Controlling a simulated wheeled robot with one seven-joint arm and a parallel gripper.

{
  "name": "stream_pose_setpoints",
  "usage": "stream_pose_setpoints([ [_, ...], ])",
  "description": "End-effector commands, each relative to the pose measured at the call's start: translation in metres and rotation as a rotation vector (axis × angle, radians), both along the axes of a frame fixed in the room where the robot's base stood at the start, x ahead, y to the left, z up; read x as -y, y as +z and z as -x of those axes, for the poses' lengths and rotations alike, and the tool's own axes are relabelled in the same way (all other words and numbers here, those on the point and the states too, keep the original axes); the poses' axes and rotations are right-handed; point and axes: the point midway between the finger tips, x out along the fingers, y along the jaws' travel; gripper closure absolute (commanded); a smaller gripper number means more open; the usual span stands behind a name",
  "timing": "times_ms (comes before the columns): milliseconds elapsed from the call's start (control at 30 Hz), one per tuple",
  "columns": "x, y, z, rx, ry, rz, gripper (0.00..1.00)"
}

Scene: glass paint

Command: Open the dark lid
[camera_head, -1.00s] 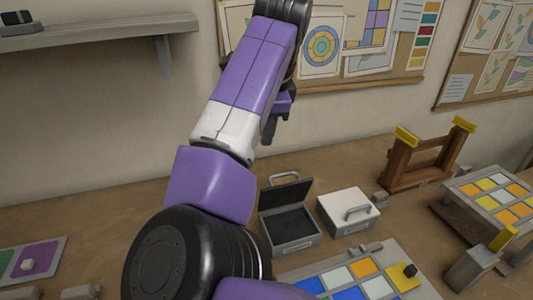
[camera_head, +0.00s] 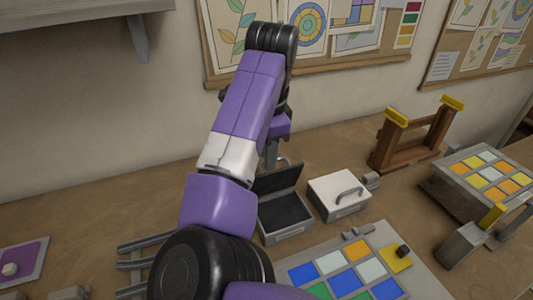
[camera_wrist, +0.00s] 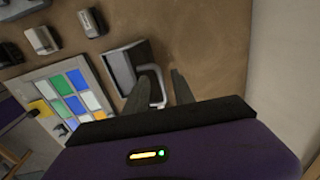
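The dark lid (camera_head: 280,181) stands raised at the back of a small grey box (camera_head: 286,217), whose dark inside shows. A pale handle (camera_head: 291,163) sits at the lid's upper edge, partly hidden by my arm. My gripper (camera_head: 271,158) hangs just behind the lid, close to the handle. In the wrist view, my gripper (camera_wrist: 160,76) has its two fingers apart, with the handle (camera_wrist: 157,76) showing between them. The box (camera_wrist: 121,70) lies just beyond the fingertips. I cannot tell whether a finger touches the handle or lid.
A closed box with a white lid (camera_head: 328,188) stands right of the open one. A panel of coloured glass tiles (camera_head: 384,245) lies in front. A wooden stand with yellow tops (camera_head: 398,146) and a tile rack (camera_head: 478,172) are farther right. The wall is close behind.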

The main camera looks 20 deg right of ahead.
Motion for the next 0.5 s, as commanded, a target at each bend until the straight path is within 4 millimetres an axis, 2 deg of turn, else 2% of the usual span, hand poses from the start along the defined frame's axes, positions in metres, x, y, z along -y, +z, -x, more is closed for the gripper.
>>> stream_pose_setpoints([
  [300, -0.0002, -0.0032, -0.0005, 0.001, 0.000, -0.001, 0.69],
  [467, -0.0001, -0.0031, -0.0005, 0.001, 0.000, -0.001, 1.00],
  [500, -0.0001, -0.0030, -0.0006, 0.001, 0.000, -0.001, 1.00],
])
